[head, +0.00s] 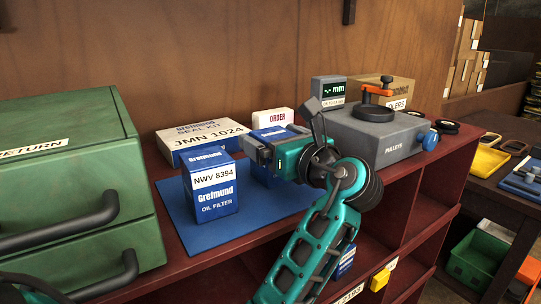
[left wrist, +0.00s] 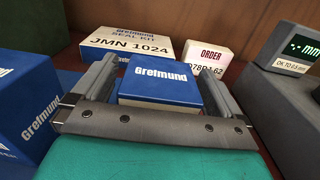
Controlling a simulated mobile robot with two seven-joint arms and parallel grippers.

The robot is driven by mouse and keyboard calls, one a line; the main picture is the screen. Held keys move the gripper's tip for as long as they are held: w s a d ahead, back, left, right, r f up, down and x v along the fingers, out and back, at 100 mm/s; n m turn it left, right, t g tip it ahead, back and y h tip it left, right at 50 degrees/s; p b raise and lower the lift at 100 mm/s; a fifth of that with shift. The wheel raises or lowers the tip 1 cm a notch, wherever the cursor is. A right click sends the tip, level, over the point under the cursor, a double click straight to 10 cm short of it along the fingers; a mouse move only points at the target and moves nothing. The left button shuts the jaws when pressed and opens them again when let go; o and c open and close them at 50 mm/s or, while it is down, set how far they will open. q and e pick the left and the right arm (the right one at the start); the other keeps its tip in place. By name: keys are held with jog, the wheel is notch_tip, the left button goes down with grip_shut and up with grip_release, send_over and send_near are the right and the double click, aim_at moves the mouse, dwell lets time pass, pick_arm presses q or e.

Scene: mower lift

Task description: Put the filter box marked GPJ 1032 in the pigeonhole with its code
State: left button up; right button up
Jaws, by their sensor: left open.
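No code GPJ 1032 is readable in either view. A blue and white Grefmund box (head: 262,173) stands on the blue mat (head: 183,217), partly hidden by my left gripper (head: 283,130). In the left wrist view this box (left wrist: 160,86) lies between the open fingers of the left gripper (left wrist: 158,80); its code face is hidden, and contact cannot be told. A blue oil filter box marked NWV 8394 (head: 210,190) stands to its left. Pigeonholes (head: 437,190) open below the bench top; one holds a blue box (head: 346,262). My right gripper is not in view.
A green RETURN cabinet (head: 75,170) stands at the left. A JMN 1024 seal kit box (head: 203,138) and a white ORDER box (head: 273,119) stand behind.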

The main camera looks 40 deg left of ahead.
pick_arm(q)
jog(key=shift+c, duration=0.5)
jog(key=c, duration=1)
jog(key=shift+r, duration=0.1)
jog(key=shift+c, duration=0.7)
